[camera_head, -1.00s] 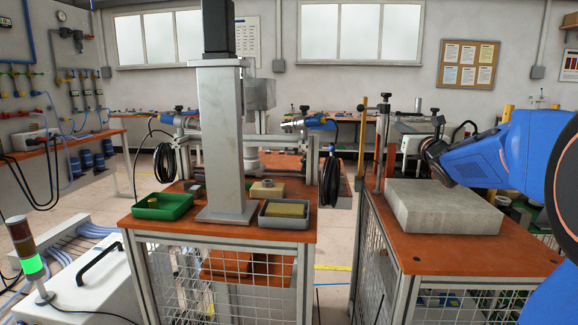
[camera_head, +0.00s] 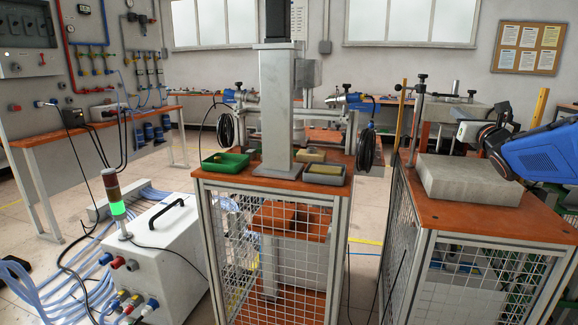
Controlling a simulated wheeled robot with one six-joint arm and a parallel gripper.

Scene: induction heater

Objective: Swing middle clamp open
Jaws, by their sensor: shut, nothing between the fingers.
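My blue arm (camera_head: 548,152) comes in from the right edge. Its dark end with my gripper (camera_head: 493,142) is over the back right of a grey block; the jaws look shut and empty, though the fingers are small and hard to make out. Two blue-and-metal clamp-like units stand on the middle bench, a left one (camera_head: 236,97) and a right one (camera_head: 348,99). A grey column (camera_head: 277,110) stands between them and hides part of the bench behind it. I cannot tell which part is the middle clamp. My gripper is well to the right of both units and touches neither.
The grey block (camera_head: 465,178) lies on the right orange-topped bench (camera_head: 500,217). A green tray (camera_head: 225,163) and a grey tray (camera_head: 324,174) sit on the middle bench. A white box (camera_head: 165,240), signal lamp (camera_head: 114,195) and hoses fill the left floor. A gap separates the benches.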

